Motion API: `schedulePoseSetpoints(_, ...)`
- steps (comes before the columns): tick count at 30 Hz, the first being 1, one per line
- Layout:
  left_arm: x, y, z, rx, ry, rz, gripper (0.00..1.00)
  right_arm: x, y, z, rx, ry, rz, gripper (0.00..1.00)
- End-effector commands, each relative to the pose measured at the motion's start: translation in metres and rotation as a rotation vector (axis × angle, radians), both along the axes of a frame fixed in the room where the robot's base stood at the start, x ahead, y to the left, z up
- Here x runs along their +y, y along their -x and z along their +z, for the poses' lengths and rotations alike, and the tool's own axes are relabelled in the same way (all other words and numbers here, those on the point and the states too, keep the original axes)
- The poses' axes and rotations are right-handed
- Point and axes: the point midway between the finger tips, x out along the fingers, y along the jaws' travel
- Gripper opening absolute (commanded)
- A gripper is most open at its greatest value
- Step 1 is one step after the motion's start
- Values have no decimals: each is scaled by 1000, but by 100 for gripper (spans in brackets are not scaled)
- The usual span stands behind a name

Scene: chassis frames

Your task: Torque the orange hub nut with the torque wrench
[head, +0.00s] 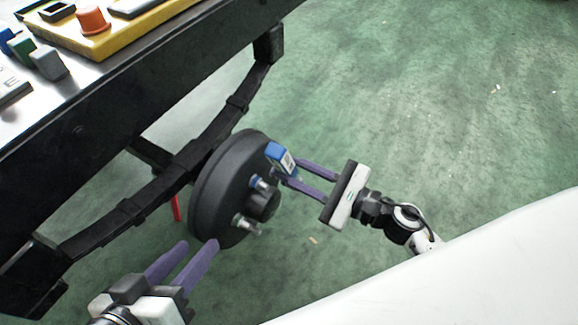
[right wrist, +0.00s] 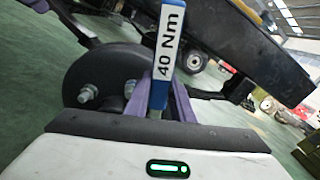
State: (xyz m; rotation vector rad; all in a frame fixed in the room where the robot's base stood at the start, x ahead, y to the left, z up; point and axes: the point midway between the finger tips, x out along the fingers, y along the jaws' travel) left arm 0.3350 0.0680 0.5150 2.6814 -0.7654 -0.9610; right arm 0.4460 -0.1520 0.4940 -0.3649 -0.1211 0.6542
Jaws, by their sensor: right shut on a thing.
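The torque wrench (head: 281,157), blue with a white label, is held in my right gripper (head: 290,174). The right wrist view shows the wrench (right wrist: 167,50) upright in that picture, with "40 Nm" on its label, between the purple fingers. The wrench is at the right edge of the round black hub (head: 213,180); I cannot tell whether it touches a nut. No orange nut is visible on the hub. My left gripper (head: 196,243) is open and empty, below the hub.
A black chassis rail and leaf spring (head: 222,118) run behind the hub. On the bench top left, an orange piece (head: 92,19) sits on a yellow tray (head: 130,37), with green and grey blocks (head: 48,63) beside it.

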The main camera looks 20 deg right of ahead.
Motion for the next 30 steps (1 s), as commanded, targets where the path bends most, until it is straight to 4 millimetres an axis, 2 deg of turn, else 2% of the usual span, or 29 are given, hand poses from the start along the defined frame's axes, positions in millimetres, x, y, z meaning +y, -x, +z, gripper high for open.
schedulePoseSetpoints(5,0,0,0,0,0,0,40,-1,1,2,-3,-3,1,0)
schedulePoseSetpoints(21,0,0,0,0,1,-1,40,-29,37,2,-4,-3,1,0)
schedulePoseSetpoints(30,0,0,1,-1,1,0,40,-30,39,3,-5,-3,1,0)
